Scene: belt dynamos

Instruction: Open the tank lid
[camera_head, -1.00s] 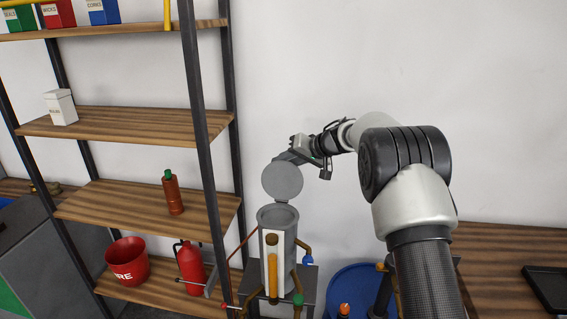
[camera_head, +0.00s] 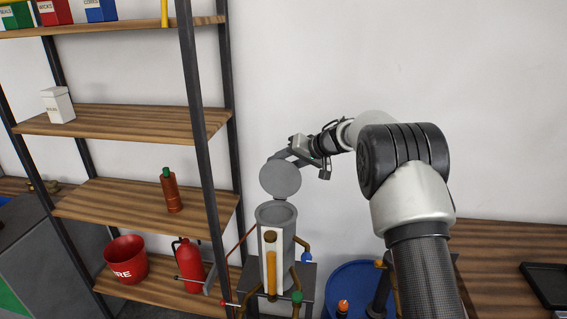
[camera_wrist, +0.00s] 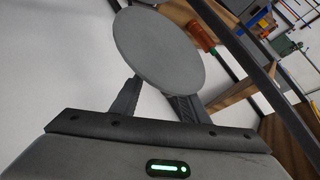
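The tank (camera_head: 277,217) is a grey upright cylinder with a sight tube on its front. Its round grey lid (camera_head: 281,181) stands raised, roughly upright, above the tank's rear rim, and the tank's mouth is uncovered. My gripper (camera_head: 282,156) is at the lid's upper edge, on its wall side. In the wrist view the lid (camera_wrist: 158,52) covers the ends of both fingers (camera_wrist: 153,90). The fingers are apart with a gap between them; whether they touch the lid is hidden.
A shelf rack (camera_head: 150,208) stands left of the tank, holding a red bucket (camera_head: 126,260), a fire extinguisher (camera_head: 189,262) and a brown bottle (camera_head: 171,190). A blue barrel (camera_head: 352,279) stands right of the tank. Pipes and valves surround the tank. The wall behind is bare.

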